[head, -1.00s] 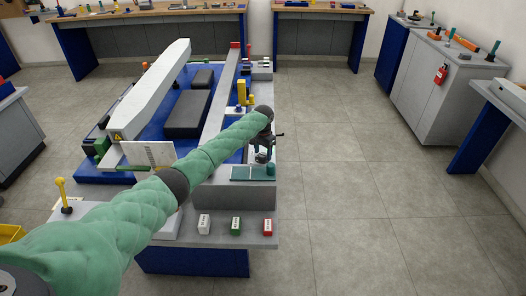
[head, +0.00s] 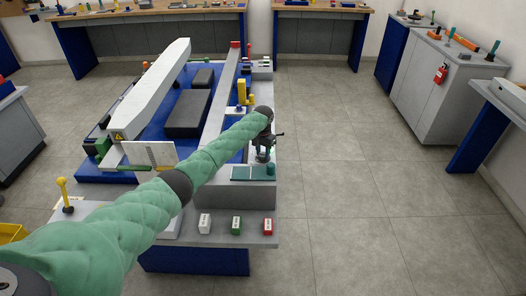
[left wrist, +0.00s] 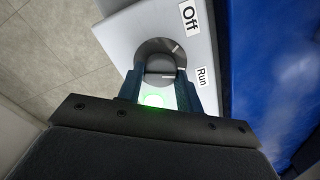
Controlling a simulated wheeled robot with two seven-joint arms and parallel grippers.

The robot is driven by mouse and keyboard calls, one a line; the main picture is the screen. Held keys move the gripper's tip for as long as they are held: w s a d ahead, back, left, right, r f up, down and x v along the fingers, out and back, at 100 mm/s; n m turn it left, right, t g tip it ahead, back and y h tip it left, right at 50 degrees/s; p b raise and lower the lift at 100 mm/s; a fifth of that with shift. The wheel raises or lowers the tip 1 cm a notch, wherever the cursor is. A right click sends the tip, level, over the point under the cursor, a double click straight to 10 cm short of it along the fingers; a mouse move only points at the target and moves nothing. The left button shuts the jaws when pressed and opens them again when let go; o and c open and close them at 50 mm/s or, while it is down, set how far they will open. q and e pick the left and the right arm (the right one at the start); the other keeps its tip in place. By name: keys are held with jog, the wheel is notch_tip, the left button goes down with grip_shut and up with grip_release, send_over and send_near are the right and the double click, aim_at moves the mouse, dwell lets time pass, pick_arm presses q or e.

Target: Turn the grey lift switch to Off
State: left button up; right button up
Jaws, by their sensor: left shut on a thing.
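The grey lift switch (left wrist: 159,65) is a round dark knob on a pale plate (left wrist: 125,32) in the left wrist view. The plate has an "Off" label (left wrist: 190,16) and a "Run" label (left wrist: 202,77). My left gripper (left wrist: 160,82) is shut on the knob, one finger on each side. A lamp (left wrist: 153,100) glows green between the fingers. In the head view my left gripper (head: 264,152) is over the right side of the lift cart, and the switch is hard to make out there. My right gripper is in neither view.
The blue lift bed (head: 150,128) with a white beam (head: 152,88) lies left of my gripper. A green plate (head: 250,173) and several small labelled blocks (head: 236,225) are nearer. The tiled floor (head: 340,170) on the right is clear.

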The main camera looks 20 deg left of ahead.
pick_arm(q)
jog(key=n+p, duration=0.2)
jog(key=n, duration=0.2)
jog(key=shift+r+p, duration=0.2)
jog(key=shift+p, duration=0.2)
jog(key=n+p, duration=0.2)
jog(key=n, duration=0.2)
jog(key=shift+a+f+n+p, duration=0.1)
jog(key=shift+n+p, duration=0.45)
jog(key=shift+n, duration=0.85)
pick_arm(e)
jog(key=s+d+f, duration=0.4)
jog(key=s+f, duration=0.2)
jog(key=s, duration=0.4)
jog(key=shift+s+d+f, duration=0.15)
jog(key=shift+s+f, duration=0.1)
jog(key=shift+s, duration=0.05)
pick_arm(q)
jog(key=o, duration=1)
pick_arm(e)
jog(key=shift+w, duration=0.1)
